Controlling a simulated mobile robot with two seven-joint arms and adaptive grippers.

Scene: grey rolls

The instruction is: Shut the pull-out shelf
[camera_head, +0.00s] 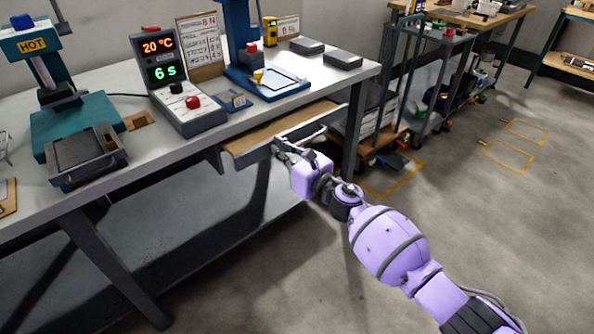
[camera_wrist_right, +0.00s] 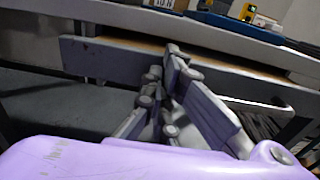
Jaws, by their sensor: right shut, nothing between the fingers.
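The pull-out shelf (camera_head: 243,152) juts out from under the grey workbench (camera_head: 330,80), with its wooden surface showing behind a grey front. My right gripper (camera_head: 282,148) is shut and empty at the front of the shelf, near the middle. In the right wrist view, my gripper's fingertips (camera_wrist_right: 174,50) overlap the shelf's grey front panel (camera_wrist_right: 100,58), with the wood strip just above. I cannot tell whether the fingertips touch the panel. My left gripper is not in view.
A control box (camera_head: 178,85) reading 20 °C and 6 s stands on the bench, beside a teal press (camera_head: 75,125) marked HOT and a blue press (camera_head: 262,80). A cart (camera_head: 428,75) stands beyond the bench. The floor on the right is mostly clear.

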